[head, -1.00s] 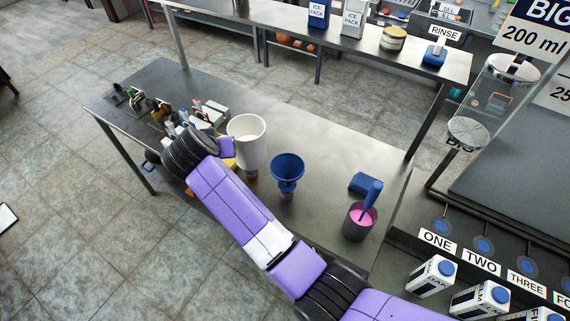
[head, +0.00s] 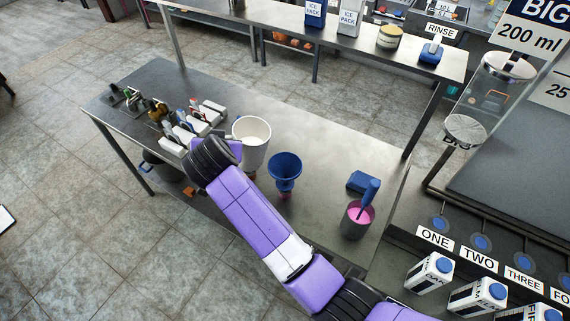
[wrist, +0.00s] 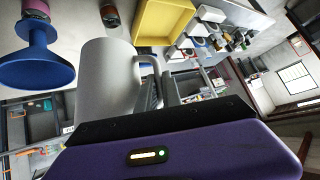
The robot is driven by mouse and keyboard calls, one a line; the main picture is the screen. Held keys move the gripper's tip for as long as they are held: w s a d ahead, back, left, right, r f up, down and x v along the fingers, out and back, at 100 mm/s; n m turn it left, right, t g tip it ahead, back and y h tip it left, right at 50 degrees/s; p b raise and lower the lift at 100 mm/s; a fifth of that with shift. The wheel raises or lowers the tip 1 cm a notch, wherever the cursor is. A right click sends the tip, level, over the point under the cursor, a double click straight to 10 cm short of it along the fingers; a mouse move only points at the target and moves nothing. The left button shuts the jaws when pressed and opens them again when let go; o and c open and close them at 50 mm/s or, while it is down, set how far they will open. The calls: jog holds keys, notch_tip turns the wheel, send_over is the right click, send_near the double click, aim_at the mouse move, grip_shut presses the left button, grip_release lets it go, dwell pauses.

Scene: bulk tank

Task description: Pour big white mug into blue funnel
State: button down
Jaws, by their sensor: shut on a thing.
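The big white mug (head: 253,154) is held above the table, left of the blue funnel (head: 285,172) and apart from it. It looks near upright, its rim facing up; I cannot tell what it contains. My gripper (head: 232,142) is shut on its handle at the left side, largely hidden behind my arm. The wrist view, roughly upside down, shows the mug (wrist: 104,75), with its handle going down to my gripper (wrist: 165,98). The funnel (wrist: 36,66) stands beside it, stem in a small jar (wrist: 37,8).
A grey cup (head: 355,220) of pink liquid with a blue-handled tool stands to the right, near a blue block (head: 363,181). A yellow tray (wrist: 165,22) shows in the wrist view. Several white holders (head: 185,130) stand at left. The table's back middle is clear.

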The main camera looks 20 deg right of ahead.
jog(key=shift+s+d+r+m+t+y, duration=0.3)
jog(key=shift+s+d+r+t+y, duration=0.15)
jog(key=shift+r, duration=0.25)
jog(key=shift+s+d+r+m+t+y, duration=0.25)
jog(key=shift+s+d+r+t+y, duration=0.2)
jog(key=shift+r, duration=0.2)
jog(key=shift+s+d+r+m+t+y, duration=0.3)
jog(key=shift+d+r+t, duration=0.15)
jog(key=shift+r, duration=0.25)
jog(key=shift+s+d+r+m+t+y, duration=0.25)
jog(key=shift+s+d+r+t+y, duration=0.1)
jog(key=shift+d+r, duration=0.25)
jog(key=shift+a, duration=0.1)
jog(key=shift+s+d+r+t+y+b, duration=0.1)
jog(key=shift+s+d+t+y+b, duration=0.15)
jog(key=shift+d+t+y+b, duration=0.2)
jog(key=shift+s+d+r+m+t+y+b, duration=0.1)
jog(key=shift+s+d+m+t+y+b, duration=0.25)
jog(key=shift+t+b, duration=0.95)
jog(key=shift+s+d+r+m+t+y+b, duration=0.15)
jog(key=shift+s+d+t+y+b, duration=0.2)
jog(key=shift+b, duration=1.95)
dwell(1.2)
